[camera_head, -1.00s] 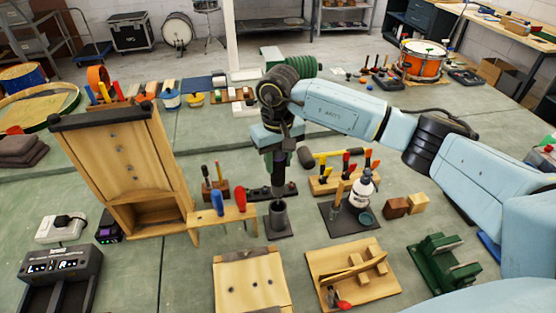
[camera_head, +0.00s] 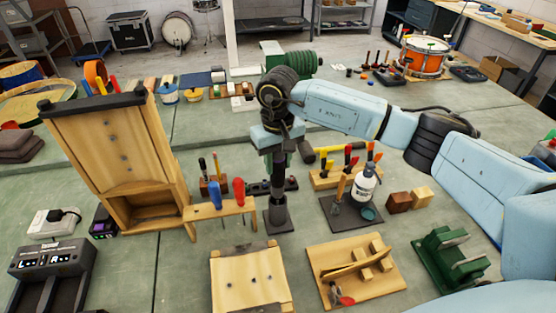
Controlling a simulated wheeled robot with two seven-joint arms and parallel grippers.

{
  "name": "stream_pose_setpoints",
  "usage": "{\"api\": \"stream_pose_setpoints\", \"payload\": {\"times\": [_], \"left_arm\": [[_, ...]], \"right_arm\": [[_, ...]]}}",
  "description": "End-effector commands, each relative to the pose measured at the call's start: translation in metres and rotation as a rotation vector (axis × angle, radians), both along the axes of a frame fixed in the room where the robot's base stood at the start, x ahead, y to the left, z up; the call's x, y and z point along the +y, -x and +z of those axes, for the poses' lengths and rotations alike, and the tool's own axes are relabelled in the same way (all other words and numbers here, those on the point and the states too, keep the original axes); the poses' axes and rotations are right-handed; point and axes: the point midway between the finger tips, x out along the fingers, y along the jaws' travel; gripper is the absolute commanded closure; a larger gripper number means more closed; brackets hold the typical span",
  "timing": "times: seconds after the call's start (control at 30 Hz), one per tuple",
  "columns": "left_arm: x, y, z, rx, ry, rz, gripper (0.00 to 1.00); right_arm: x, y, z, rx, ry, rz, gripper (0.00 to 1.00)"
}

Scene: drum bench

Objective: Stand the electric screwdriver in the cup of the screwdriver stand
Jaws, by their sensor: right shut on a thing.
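The electric screwdriver (camera_head: 278,180) is dark and upright, held by my right gripper (camera_head: 277,158). My right gripper is shut on its upper part, and the arm hides much of that part. The screwdriver's lower end meets the mouth of the stand's grey cup (camera_head: 279,216). It looks to be in the cup, but how deep it sits I cannot tell. The stand's dark square base (camera_head: 287,230) lies flat on the green bench. My left gripper is not in view.
A wooden rack with red and blue-handled screwdrivers (camera_head: 225,208) stands close left of the cup. A dark tray with a white bottle (camera_head: 366,185) is to the right. A tall wooden box (camera_head: 115,150) stands at left. Wooden boards lie in front.

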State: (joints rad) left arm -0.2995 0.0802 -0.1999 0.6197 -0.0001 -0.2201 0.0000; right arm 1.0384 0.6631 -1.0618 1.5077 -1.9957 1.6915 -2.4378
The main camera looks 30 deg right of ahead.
Motion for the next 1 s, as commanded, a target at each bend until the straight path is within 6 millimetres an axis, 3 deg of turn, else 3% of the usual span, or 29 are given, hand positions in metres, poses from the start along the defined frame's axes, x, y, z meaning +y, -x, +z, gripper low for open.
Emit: {"api": "stream_pose_setpoints", "payload": {"times": [1.0], "left_arm": [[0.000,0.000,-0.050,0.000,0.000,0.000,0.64]], "right_arm": [[0.000,0.000,-0.052,-0.002,0.000,-0.001,1.00]]}}
